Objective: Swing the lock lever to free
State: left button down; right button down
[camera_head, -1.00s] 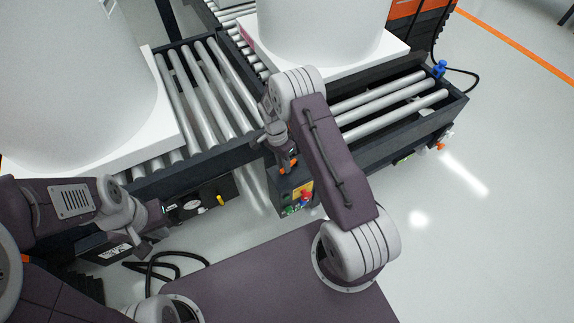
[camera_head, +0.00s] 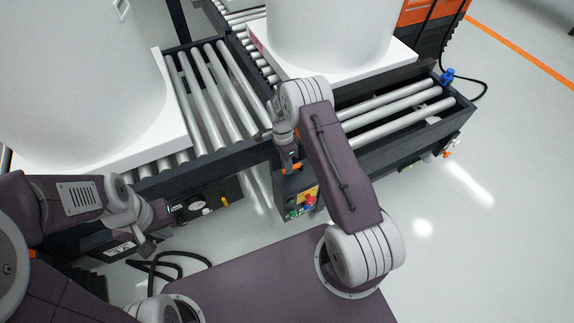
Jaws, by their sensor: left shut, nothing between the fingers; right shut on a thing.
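My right gripper (camera_head: 289,165) points down at the front edge of the conveyor frame, above the control box (camera_head: 298,203). It is shut on a small orange piece, which I take to be the lock lever (camera_head: 292,168). The fingers hide most of it, so its exact angle cannot be told. My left gripper (camera_head: 168,213) is shut and empty, beside a dark panel (camera_head: 208,199) with a round gauge and a yellow knob.
A large white tank (camera_head: 75,80) stands on the left rollers on a white base. Another white tank (camera_head: 330,35) stands at the back. Bare rollers (camera_head: 390,115) lie right of my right arm. Black cables (camera_head: 165,265) lie on the floor. The floor at right is clear.

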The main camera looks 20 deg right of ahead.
jog(key=c, duration=1.4)
grip_release()
jog(key=shift+o, duration=0.2)
notch_tip(320, 180, up, 9)
jog(key=w+p, duration=0.1)
jog(key=p, duration=0.1)
jog(key=shift+w+p, duration=0.35)
jog(key=shift+w, duration=0.05)
